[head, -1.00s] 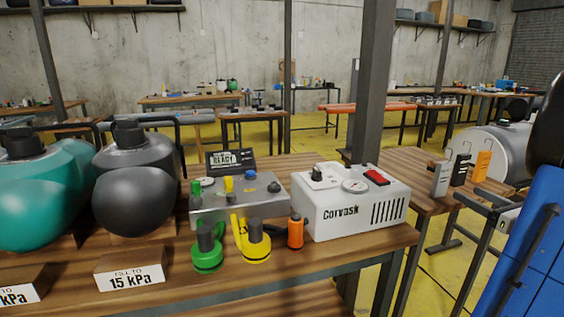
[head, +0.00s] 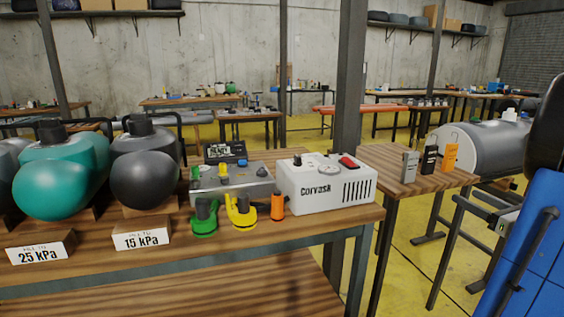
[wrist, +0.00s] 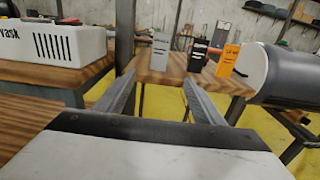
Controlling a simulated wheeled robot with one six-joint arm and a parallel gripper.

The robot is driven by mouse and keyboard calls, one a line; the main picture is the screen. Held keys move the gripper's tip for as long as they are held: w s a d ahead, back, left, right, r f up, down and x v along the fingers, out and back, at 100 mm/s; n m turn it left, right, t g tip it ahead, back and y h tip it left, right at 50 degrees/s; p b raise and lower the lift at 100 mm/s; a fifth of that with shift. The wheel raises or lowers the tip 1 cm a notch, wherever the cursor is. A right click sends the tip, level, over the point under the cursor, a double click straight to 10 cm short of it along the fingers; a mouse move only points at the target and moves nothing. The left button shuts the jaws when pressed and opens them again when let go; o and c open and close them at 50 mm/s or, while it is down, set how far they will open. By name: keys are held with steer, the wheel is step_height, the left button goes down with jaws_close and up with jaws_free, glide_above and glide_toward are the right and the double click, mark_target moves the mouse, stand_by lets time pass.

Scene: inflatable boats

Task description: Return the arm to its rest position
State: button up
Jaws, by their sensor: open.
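My gripper (wrist: 160,78) shows in the wrist view with its two grey fingers apart and nothing between them. Past the fingers, a small wooden table (wrist: 150,84) holds a grey, a black and an orange upright piece. In the head view the same table (head: 385,170) stands right of the workbench. I cannot clearly make out my gripper in the head view.
The workbench (head: 250,245) carries a white Corvask box (head: 325,190), a grey control box (head: 230,190), green, yellow and orange fittings, and teal (head: 62,185) and dark grey tanks. A dark post (head: 350,90) rises behind it. Yellow floor (head: 420,275) shows at right.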

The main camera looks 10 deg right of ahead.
steer(key=a+f+n+g+y, duration=0.25)
steer(key=a+n+g, duration=0.35)
steer(key=a, duration=1)
steer(key=a+f+n+g+y, duration=0.2)
steer(key=a+n+g+y, duration=0.2)
steer(key=a+n, duration=0.85)
steer(key=s+a+f+n+g+h, duration=0.1)
steer(key=s+a+f+n+g, duration=0.1)
steer(key=s+a, duration=0.35)
steer(key=s+a+f+n+g+h, duration=0.1)
steer(key=s+a+f+n+g, duration=0.15)
steer(key=a, duration=0.55)
steer(key=s+f+n+t+h, duration=0.1)
steer(key=s+n+h, duration=0.4)
steer(key=s+n, duration=0.5)
steer(key=shift+a+n+h, duration=0.15)
steer(key=shift+n+h, duration=0.2)
steer(key=shift+n, duration=0.75)
steer(key=shift+c, duration=0.2)
